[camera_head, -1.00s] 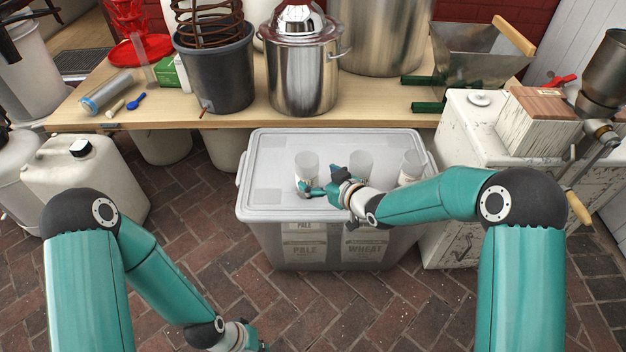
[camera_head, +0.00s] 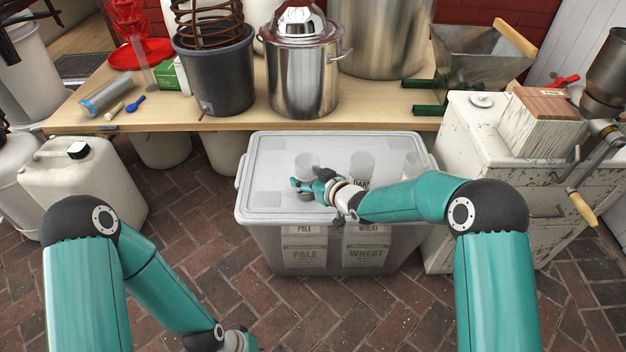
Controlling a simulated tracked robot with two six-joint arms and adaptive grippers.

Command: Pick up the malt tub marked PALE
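Small tags on the bin's front read PALE (camera_head: 304,229), below the left tub, and WHEAT (camera_head: 367,229). My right gripper (camera_head: 299,187) is at the lower part of the left tub, its fingers overlapping it; I cannot tell whether they grip it. Any marking on that tub is hidden. My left gripper (camera_head: 246,343) is low at the bottom edge, largely cut off.
Inside the bin, bags marked PALE (camera_head: 305,254) and WHEAT (camera_head: 366,256) show. The wooden table (camera_head: 385,118) with steel pots stands behind. A white cabinet (camera_head: 545,172) with a mill is close on the right. A white jerrycan (camera_head: 80,185) stands left. Brick floor is clear in front.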

